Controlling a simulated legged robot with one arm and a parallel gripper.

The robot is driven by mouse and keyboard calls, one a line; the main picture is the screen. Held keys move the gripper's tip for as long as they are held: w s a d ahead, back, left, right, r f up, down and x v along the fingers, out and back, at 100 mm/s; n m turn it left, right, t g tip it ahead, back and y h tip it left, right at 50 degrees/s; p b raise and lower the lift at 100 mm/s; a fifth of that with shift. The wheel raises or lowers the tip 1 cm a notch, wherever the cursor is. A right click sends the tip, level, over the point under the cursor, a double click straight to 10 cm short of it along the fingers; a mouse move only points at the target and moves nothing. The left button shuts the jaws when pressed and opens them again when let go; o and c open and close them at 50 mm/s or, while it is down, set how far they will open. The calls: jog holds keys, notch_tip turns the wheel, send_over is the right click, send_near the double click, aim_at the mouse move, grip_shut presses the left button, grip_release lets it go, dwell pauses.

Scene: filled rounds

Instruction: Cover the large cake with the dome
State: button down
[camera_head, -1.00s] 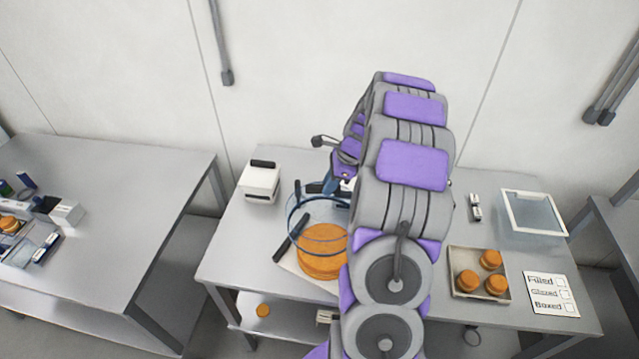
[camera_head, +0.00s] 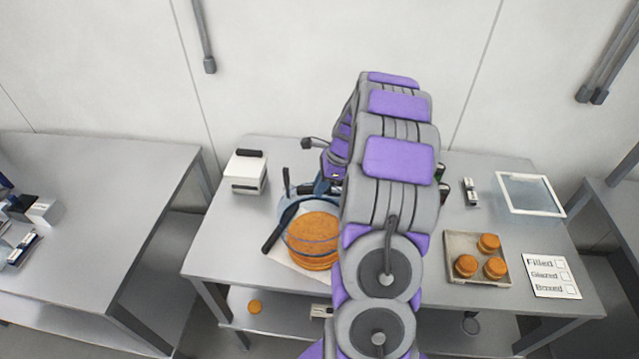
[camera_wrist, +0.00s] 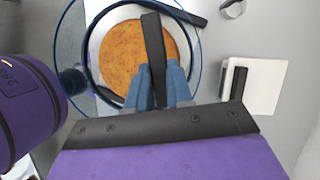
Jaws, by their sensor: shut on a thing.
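The large orange-brown cake (camera_head: 313,226) sits on a pale board on the middle table, partly behind my arm. The clear dome with a blue rim (camera_head: 284,210) overlaps the cake in the head view. In the wrist view the dome's rim (camera_wrist: 198,58) rings most of the cake (camera_wrist: 130,62). I cannot tell whether the rim touches the board. My gripper (camera_wrist: 158,88) is shut on the dome's black handle (camera_wrist: 153,45), above the cake. In the head view my arm hides most of my gripper.
A dark bar-shaped tool (camera_head: 279,229) lies left of the cake. A white box with a black handle (camera_head: 246,172) stands at the back left. A tray of small cakes (camera_head: 453,250), a checklist card (camera_head: 550,276) and a clear white-rimmed box (camera_head: 530,194) are on the right.

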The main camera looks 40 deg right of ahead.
jog(key=shift+d+f+b, duration=0.1)
jog(key=shift+f+b, duration=0.85)
jog(key=shift+f, duration=0.55)
jog(key=shift+f+p, duration=0.45)
jog(key=shift+f, duration=2.55)
jog(key=shift+p, duration=0.5)
jog(key=shift+f, duration=0.15)
jog(key=shift+c, duration=2.3)
grip_release()
